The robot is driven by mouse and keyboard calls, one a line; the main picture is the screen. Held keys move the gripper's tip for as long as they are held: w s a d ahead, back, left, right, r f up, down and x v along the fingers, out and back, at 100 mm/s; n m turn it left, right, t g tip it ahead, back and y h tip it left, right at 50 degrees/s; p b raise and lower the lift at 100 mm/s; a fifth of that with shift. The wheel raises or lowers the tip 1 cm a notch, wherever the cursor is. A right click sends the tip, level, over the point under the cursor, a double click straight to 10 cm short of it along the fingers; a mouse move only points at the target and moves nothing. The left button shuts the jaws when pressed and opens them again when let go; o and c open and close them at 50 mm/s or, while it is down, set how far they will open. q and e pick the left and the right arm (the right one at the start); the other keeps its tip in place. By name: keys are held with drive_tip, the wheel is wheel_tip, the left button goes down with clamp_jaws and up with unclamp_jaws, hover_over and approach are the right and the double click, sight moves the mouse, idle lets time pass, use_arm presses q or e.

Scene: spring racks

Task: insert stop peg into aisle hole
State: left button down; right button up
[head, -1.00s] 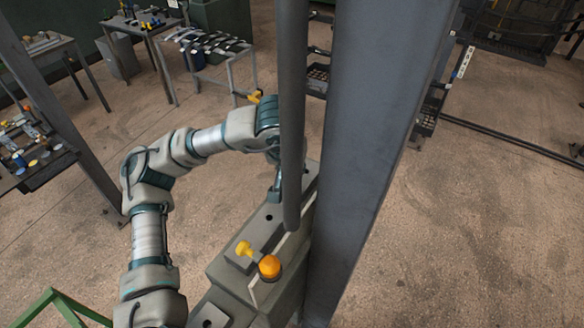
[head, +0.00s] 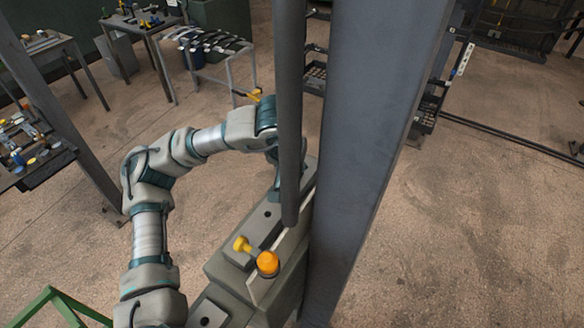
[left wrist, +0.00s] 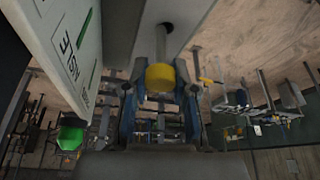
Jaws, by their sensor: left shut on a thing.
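My left gripper (left wrist: 160,92) is shut on a stop peg (left wrist: 160,77) with a yellow head, held between the two fingers in the left wrist view. A metal shaft runs up from the head towards a dark round spot (left wrist: 168,27) in a pale surface. I cannot tell whether the tip is inside it. In the head view the left gripper is mostly hidden behind the grey post. A dark hole (head: 267,213) shows on top of the grey cabinet beneath the arm. My right gripper is not in view.
A yellow knob (head: 242,245) and an orange dome (head: 268,263) are on the cabinet (head: 232,272). A thin post (head: 290,110) and a broad column (head: 365,130) stand close beside the arm. A lettered white panel (left wrist: 65,35) flanks the gripper. Open floor lies right.

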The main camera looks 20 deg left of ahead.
use_arm(q)
drive_tip(key=shift+r, duration=0.3)
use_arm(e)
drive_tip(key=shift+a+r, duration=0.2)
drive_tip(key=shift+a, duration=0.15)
use_arm(q)
drive_tip(key=shift+a, duration=0.4)
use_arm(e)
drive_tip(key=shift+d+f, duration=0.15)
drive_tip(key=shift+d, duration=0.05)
use_arm(q)
drive_tip(key=shift+f+b, duration=0.65)
drive_tip(key=shift+f, duration=0.15)
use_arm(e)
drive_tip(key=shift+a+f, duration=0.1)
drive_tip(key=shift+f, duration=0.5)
use_arm(q)
drive_tip(key=shift+f+b, duration=0.7)
drive_tip(key=shift+f, duration=0.25)
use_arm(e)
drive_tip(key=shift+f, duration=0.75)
use_arm(q)
drive_tip(key=c, duration=0.8)
unclamp_jaws()
drive_tip(key=shift+c, duration=0.2)
